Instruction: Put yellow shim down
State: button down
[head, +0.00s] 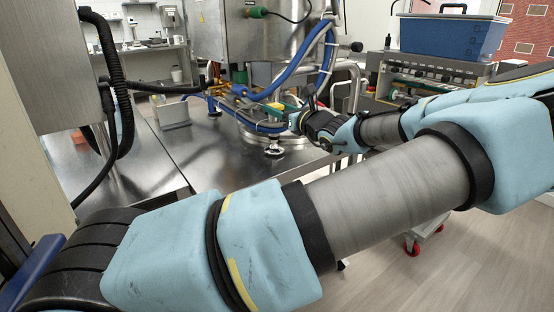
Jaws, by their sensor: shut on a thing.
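My arm reaches across the picture from the right and ends at my gripper (297,121), small and far off, beside the steel machine over the metal table. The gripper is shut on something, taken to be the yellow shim. The shim cannot be made out clearly there, as the fingertips are small and crowded by hoses and fittings. A small yellow patch shows among the fittings left of the gripper, but I cannot tell whether it is the shim or part of the machine.
The steel table (205,150) has bare room left of the gripper. A steel box-shaped holder (172,113) stands on it. Blue hoses (302,72) hang from the machine (225,35) close to the gripper. A blue bin (450,37) sits on equipment at the back right.

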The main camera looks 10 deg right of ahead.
aim_at(277, 166)
notch_tip(277, 166, down, 17)
jog(key=p, duration=0.3)
jog(key=shift+f, duration=0.15)
jog(key=shift+c, duration=1.7)
grip_release()
